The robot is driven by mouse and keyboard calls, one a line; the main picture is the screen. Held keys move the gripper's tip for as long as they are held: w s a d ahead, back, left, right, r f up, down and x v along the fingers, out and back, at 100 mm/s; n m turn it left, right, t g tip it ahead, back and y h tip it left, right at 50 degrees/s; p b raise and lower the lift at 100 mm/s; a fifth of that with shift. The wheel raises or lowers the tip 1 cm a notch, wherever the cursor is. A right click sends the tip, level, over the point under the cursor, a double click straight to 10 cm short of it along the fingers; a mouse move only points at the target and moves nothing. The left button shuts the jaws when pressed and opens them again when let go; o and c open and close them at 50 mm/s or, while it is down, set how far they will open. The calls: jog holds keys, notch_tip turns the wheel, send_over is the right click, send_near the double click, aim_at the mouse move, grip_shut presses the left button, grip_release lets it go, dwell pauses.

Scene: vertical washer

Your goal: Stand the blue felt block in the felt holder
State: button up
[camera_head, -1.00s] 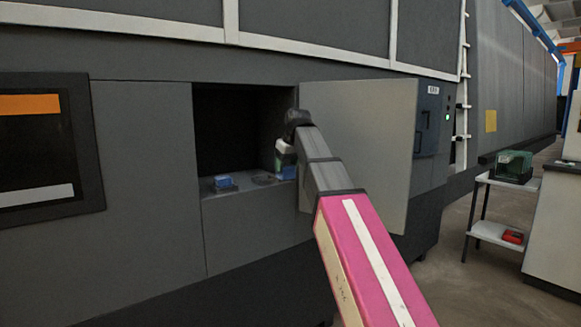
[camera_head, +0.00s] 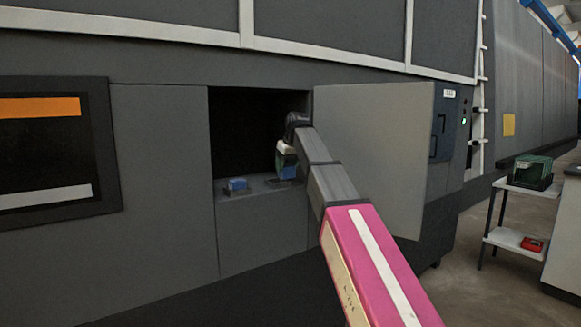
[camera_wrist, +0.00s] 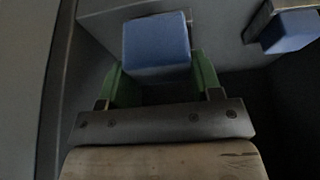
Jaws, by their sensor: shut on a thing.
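My gripper (camera_head: 286,158) is inside the opening of the grey machine, above the right part of its ledge. It is shut on a blue block (camera_wrist: 156,42), which sits between the green fingers in the wrist view. The held block (camera_head: 287,173) also shows below the fingers in the head view, looking roughly upright. A dark low holder (camera_head: 283,183) lies on the ledge under it; I cannot tell whether the block touches it. A second blue block (camera_head: 237,184) stands in another dark holder to the left, and it shows at the wrist view's upper right (camera_wrist: 290,32).
An open grey door (camera_head: 385,150) stands right of the opening, close to my arm. The opening's inside (camera_head: 245,135) is dark. A white cart (camera_head: 515,240) with a green box and a red item stands far right.

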jog(key=shift+w+a+f, duration=0.55)
jog(key=shift+w+f, duration=0.15)
jog(key=shift+w, duration=0.15)
jog(key=shift+w+a+f, duration=0.6)
jog(key=shift+w+f, duration=0.15)
jog(key=shift+w, duration=0.05)
jog(key=shift+w+a+f, duration=0.55)
jog(key=shift+w+f, duration=0.15)
jog(key=shift+w, duration=0.15)
jog(key=o, duration=1)
jog(key=v, duration=1)
jog(key=shift+s+r, duration=0.1)
jog(key=shift+r, duration=0.25)
